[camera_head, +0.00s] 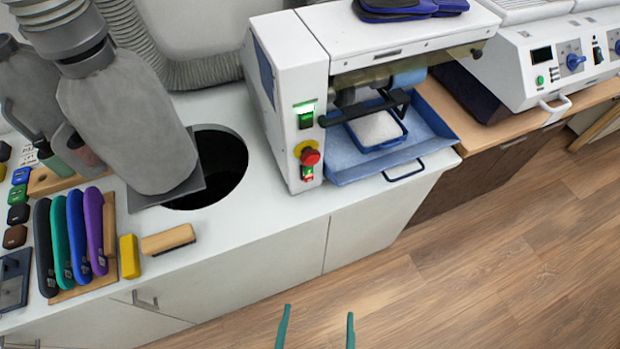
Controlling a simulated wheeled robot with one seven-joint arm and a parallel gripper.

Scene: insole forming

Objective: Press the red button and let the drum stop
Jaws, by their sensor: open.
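The red button (310,157) sits on a yellow surround on the narrow front face of the white grinding machine (290,50). A green lit switch (305,115) is above it and a small red and green switch is below it. The drum (409,78) shows partly as a light blue roller under the machine's hood; I cannot tell from one frame whether it turns. My gripper (315,330) shows at the bottom edge as two thin teal fingers, apart and empty. It is in front of the bench and well below the button in the picture.
A blue tray (350,172) with a handle juts out below the drum. A grey suction hood (130,120) stands by a round hole (215,165) on the left. Coloured insoles (75,235) and a brush (168,239) lie on the bench. The wooden floor in front is clear.

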